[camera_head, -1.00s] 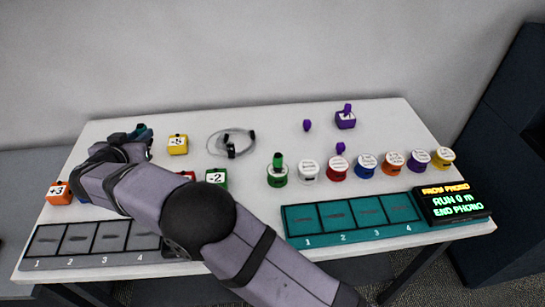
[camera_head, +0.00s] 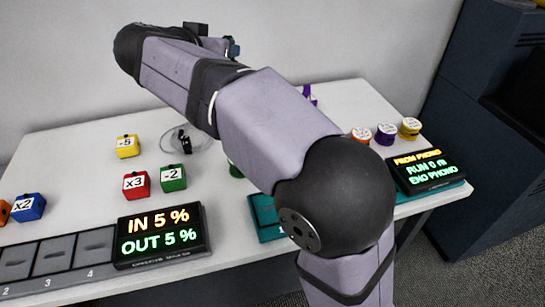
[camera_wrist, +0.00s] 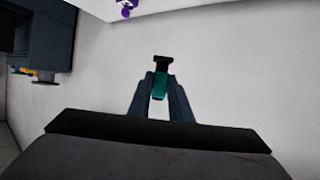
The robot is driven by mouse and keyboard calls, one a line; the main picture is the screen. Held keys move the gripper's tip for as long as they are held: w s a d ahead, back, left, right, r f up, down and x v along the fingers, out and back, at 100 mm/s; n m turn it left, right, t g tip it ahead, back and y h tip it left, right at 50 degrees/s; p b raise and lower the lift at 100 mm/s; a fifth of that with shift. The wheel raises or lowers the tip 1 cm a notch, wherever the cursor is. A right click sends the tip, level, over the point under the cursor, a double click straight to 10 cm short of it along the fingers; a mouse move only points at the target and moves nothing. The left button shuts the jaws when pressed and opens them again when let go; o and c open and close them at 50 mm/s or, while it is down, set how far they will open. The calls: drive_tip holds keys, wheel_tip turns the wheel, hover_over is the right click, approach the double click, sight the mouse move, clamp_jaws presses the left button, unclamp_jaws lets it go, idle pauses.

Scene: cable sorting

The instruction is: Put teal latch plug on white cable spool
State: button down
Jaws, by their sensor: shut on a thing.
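My gripper (camera_wrist: 160,90) is shut on the teal latch plug (camera_wrist: 160,86), which shows between the two fingers in the wrist view with a black end sticking out beyond them. In the head view my gripper is high at the top, raised above the back of the table. The white cable spool is hidden behind my arm in the head view, and I cannot make it out in the wrist view.
Yellow (camera_head: 127,146), red (camera_head: 136,186), green (camera_head: 172,178) and blue (camera_head: 28,207) blocks stand left, behind a grey slotted tray (camera_head: 55,262) and another display (camera_head: 160,235). A grey cable (camera_head: 203,143) lies behind.

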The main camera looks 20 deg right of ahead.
drive_tip(key=s+d+f+m+g+h, duration=0.2)
drive_tip(key=s+d+f, duration=0.55)
drive_tip(key=f, duration=0.25)
drive_tip(key=shift+s+a+f+b, duration=0.15)
drive_tip(key=shift+f+b, duration=0.3)
drive_tip(key=shift+f, duration=1.25)
drive_tip(key=shift+s+d+f+b, duration=0.1)
drive_tip(key=shift+f+b, duration=0.3)
drive_tip(key=shift+f, duration=1.35)
drive_tip(key=shift+s+a+f+b, duration=0.15)
drive_tip(key=shift+f+b, duration=0.3)
drive_tip(key=shift+f, duration=1.25)
drive_tip(key=shift+d+f, duration=0.1)
drive_tip(key=c, duration=1.6)
unclamp_jaws()
drive_tip(key=shift+s+r, duration=0.1)
drive_tip(key=shift+r, duration=0.1)
drive_tip(key=p+v, duration=0.1)
drive_tip(key=v, duration=1.1)
drive_tip(key=shift+f, duration=0.2)
